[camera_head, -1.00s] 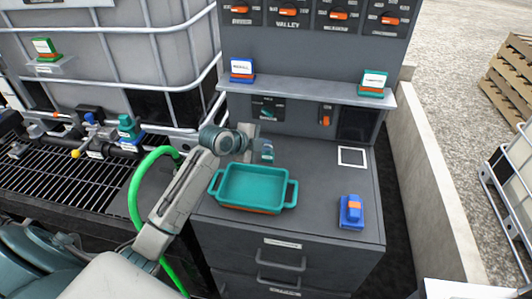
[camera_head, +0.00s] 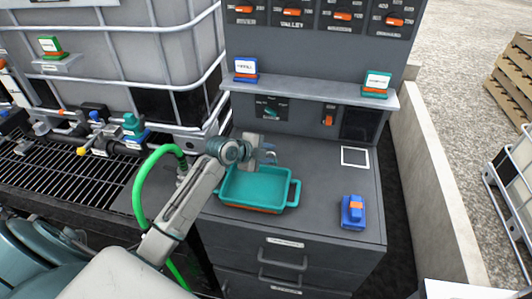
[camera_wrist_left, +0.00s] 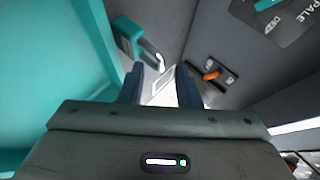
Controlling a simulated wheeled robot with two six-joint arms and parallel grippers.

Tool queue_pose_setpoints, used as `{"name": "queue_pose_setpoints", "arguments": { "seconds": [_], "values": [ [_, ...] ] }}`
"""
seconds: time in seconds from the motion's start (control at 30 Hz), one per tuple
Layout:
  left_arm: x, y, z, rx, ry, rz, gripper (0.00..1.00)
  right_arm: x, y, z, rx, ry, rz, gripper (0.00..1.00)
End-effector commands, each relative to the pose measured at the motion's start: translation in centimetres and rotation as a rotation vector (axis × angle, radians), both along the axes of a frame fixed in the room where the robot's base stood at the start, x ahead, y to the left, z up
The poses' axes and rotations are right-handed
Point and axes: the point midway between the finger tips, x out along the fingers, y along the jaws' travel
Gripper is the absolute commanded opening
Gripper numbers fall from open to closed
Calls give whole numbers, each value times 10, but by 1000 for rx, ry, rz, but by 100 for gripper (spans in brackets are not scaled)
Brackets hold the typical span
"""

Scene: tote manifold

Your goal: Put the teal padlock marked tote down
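My left gripper (camera_head: 270,153) is low over the cabinet top, at the back edge of the teal tray (camera_head: 293,194). In the left wrist view its two dark fingers (camera_wrist_left: 160,85) stand apart, with a pale outlined patch between them and no teal body visible there. A small teal piece with a pale, shiny part (camera_wrist_left: 130,38) shows beyond the fingers, beside the tray wall (camera_wrist_left: 55,70). I cannot tell whether it is the padlock or a tray handle. In the head view the gripper hides the spot behind the tray. My right gripper is not in view.
A white outlined square (camera_head: 355,156) on the cabinet top is empty. A shelf (camera_head: 310,88) holds a blue and a teal labelled block. A green hose (camera_head: 140,195) runs beside my left arm.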

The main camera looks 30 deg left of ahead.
Motion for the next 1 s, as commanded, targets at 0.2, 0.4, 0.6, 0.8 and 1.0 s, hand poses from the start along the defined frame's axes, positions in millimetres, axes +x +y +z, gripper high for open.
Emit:
{"name": "queue_pose_setpoints", "arguments": {
  "seconds": [0.2, 0.4, 0.6, 0.8, 1.0],
  "values": [
    [-11, 6, 8, 5, -1, 0, 30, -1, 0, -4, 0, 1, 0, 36],
    [-39, 17, 30, 8, -3, -1, 30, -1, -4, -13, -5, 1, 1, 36],
    [-65, 27, 50, 7, 0, -2, 30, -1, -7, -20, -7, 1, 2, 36],
    [-81, 34, 63, 5, -1, 0, 30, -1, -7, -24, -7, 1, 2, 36],
    [-89, 36, 70, 1, 0, 0, 30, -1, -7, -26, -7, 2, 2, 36]
  ]
}}
